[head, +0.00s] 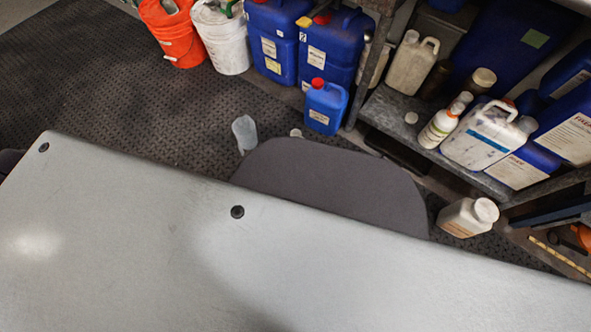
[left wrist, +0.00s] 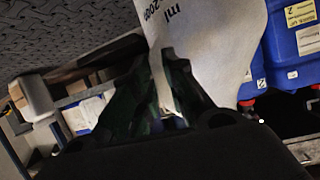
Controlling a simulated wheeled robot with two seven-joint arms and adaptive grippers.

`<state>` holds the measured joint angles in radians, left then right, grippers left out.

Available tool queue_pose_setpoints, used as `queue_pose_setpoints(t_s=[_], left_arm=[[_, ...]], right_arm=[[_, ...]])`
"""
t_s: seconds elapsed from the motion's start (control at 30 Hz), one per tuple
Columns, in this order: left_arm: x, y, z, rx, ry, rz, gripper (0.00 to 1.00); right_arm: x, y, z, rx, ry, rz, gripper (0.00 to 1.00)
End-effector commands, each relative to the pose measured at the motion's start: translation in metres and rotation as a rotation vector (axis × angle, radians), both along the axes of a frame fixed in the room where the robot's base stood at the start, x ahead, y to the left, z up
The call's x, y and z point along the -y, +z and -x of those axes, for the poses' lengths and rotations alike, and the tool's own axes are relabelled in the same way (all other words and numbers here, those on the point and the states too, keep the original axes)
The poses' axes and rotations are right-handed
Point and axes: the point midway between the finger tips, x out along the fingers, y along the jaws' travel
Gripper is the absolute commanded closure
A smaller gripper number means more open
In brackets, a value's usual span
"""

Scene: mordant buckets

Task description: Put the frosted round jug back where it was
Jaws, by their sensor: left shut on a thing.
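The frosted jug (left wrist: 215,50) is large in the left wrist view, pale, with "2000 ml" printed on it. My left gripper (left wrist: 168,95) is shut on it, dark fingers around a narrow pale part that looks like its handle. In the head view a pale translucent vessel (head: 243,130), which looks like the same jug, shows above the dark floor. My left gripper is hidden in the head view. My right gripper is in neither view.
An orange bucket (head: 178,38), a white bucket (head: 224,42) and blue canisters (head: 327,50) line the back. A small red-capped blue jug (head: 325,107) stands in front. A shelf (head: 390,106) with bottles is right; a white jar (head: 462,216) stands below. Floor at left is clear.

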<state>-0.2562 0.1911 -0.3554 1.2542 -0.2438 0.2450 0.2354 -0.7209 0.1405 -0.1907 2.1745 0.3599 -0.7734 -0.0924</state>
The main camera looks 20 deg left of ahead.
Motion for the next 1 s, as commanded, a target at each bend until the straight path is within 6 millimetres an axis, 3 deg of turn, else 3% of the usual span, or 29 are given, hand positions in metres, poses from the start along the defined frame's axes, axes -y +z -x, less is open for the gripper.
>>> queue_pose_setpoints(t_s=[0.27, 0.3, 0.43, 1.0], left_arm=[[0.0003, -0.0015, -0.0007, 0.002, 0.0, 0.001, 1.0], [0.0001, -0.002, -0.0002, 0.0, 0.0, 0.001, 0.82], [0.0, -0.002, -0.0001, 0.0, 0.0, 0.001, 0.65], [-0.0006, 0.0018, 0.0006, -0.001, 0.0, 0.0, 0.64]], right_arm=[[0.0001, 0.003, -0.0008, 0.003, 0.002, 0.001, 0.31], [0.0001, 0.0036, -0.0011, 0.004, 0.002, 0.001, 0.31], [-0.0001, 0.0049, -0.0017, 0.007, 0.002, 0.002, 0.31], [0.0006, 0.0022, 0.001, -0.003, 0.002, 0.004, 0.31]])
